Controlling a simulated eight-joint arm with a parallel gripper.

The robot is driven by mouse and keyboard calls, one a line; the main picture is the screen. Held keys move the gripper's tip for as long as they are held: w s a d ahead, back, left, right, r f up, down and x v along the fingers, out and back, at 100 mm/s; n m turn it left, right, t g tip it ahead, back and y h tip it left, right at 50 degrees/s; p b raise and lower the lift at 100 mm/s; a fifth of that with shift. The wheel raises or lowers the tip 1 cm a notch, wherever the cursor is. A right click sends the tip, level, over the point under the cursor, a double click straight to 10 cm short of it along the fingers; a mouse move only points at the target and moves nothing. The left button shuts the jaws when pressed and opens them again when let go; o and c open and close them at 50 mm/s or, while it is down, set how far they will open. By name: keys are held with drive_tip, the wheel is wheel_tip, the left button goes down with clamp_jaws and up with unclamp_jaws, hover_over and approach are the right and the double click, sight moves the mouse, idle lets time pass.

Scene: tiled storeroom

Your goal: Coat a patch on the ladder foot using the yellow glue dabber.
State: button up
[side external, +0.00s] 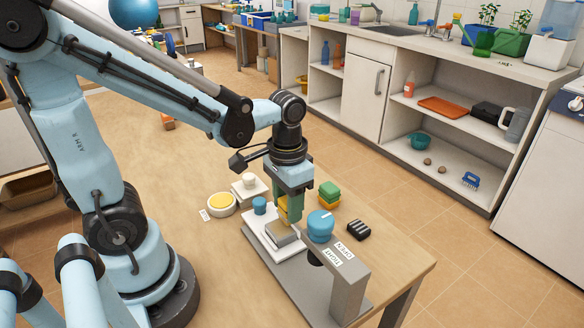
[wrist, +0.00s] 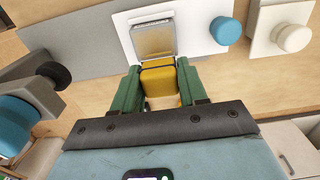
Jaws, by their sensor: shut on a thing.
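My gripper (side external: 288,212) has green fingers and is shut on the yellow glue dabber (wrist: 160,82), which shows between the fingers in the wrist view. In the side view the dabber is mostly hidden by the fingers. A grey block with a metallic top (wrist: 153,38), likely the ladder foot, sits on a white plate (wrist: 185,35). It also shows in the side view (side external: 281,234), just below the gripper. The dabber's end is close to the block's near edge; I cannot tell whether they touch.
A blue cylinder (side external: 259,205) stands on the plate. A grey stand (side external: 345,285) with a blue knob (side external: 320,226) is close on the right.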

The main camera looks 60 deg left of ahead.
drive_tip(key=shift+s+f, duration=0.15)
drive_tip(key=shift+f, duration=0.4)
drive_tip(key=shift+s, duration=1.75)
drive_tip(key=shift+c, duration=0.4)
drive_tip(key=shift+w, duration=1.85)
drive_tip(key=shift+w+d, duration=0.1)
drive_tip(key=shift+d, duration=0.1)
drive_tip(key=shift+s+d, duration=0.1)
drive_tip(key=shift+s, duration=1.85)
drive_tip(key=shift+w+f, duration=0.1)
drive_tip(key=shift+w, duration=1.8)
drive_tip(key=shift+r, duration=4.15)
